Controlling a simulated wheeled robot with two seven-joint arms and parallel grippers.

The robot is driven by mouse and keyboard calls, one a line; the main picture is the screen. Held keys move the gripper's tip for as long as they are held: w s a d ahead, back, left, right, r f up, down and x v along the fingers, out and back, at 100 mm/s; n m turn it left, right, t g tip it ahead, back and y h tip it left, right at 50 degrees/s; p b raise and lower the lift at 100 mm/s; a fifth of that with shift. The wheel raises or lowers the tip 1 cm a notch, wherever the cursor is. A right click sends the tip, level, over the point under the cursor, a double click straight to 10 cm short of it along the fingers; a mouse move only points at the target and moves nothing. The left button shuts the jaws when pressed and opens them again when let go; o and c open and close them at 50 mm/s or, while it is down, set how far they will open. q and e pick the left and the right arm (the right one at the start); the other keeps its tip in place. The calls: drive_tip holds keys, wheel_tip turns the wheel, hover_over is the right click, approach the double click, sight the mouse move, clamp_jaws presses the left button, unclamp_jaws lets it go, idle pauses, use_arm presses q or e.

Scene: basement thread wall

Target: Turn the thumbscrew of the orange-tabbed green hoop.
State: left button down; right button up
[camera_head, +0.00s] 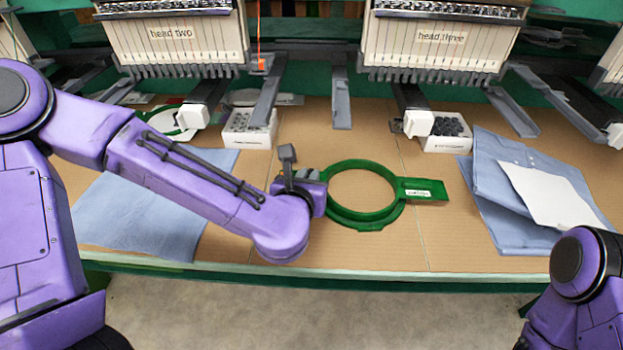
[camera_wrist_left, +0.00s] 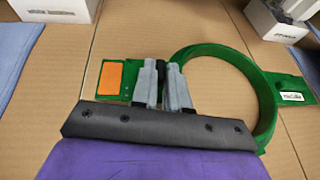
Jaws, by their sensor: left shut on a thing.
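The green hoop (camera_head: 372,220) lies flat on the tan table, with a labelled green tab (camera_head: 425,189) on its right. In the left wrist view the hoop (camera_wrist_left: 268,100) shows an orange tab (camera_wrist_left: 116,77) on its left bracket. The dark thumbscrew (camera_wrist_left: 160,70) stands between that tab and the ring. My left gripper (camera_wrist_left: 161,82) is shut on the thumbscrew, with a grey finger on either side of it. In the head view my left gripper (camera_head: 312,182) is at the hoop's left side and hides the orange tab. My right gripper is out of view; only part of that arm shows.
Folded blue cloth (camera_head: 130,215) lies left and a blue stack with a white sheet (camera_head: 545,193) lies right. White boxes (camera_head: 250,135) (camera_head: 447,143) stand behind. Machine heads (camera_head: 175,42) (camera_head: 440,45) and grey arms (camera_head: 341,95) overhang the back. The table in front of the hoop is clear.

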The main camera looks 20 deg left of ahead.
use_arm(q)
drive_tip(key=shift+a+r+m+h+p, duration=0.15)
drive_tip(key=shift+m+h+p, duration=0.1)
drive_tip(key=shift+m+h, duration=0.25)
drive_tip(key=shift+a+r+m+h+p, duration=0.15)
drive_tip(key=shift+m+h+p, duration=0.1)
drive_tip(key=shift+m+h, duration=0.2)
drive_tip(key=m+h+p, duration=0.2)
drive_tip(key=m+h, duration=0.1)
drive_tip(key=a+m+g+h+p, duration=0.1)
drive_tip(key=h+p, duration=0.1)
drive_tip(key=shift+w+m, duration=0.15)
drive_tip(key=shift+m, duration=0.1)
drive_tip(key=m+h, duration=0.1)
drive_tip(key=m+g+h+p, duration=0.1)
drive_tip(key=h, duration=0.1)
drive_tip(key=shift+w+a+f+g, duration=0.1)
drive_tip(key=shift+a+f+g, duration=0.05)
drive_tip(key=shift+g, duration=0.15)
drive_tip(key=shift+w+a+f+m+g+h+p, duration=0.1)
drive_tip(key=shift+m+g+h+p, duration=0.35)
drive_tip(key=shift+m, duration=0.3)
drive_tip(key=shift+w+m+g+h+p, duration=0.1)
drive_tip(key=shift+m+g+h+p, duration=0.2)
drive_tip(key=shift+m+g+h, duration=0.35)
drive_tip(key=shift+m, duration=0.3)
drive_tip(key=c, duration=1.2)
unclamp_jaws()
drive_tip(key=shift+o, duration=0.2)
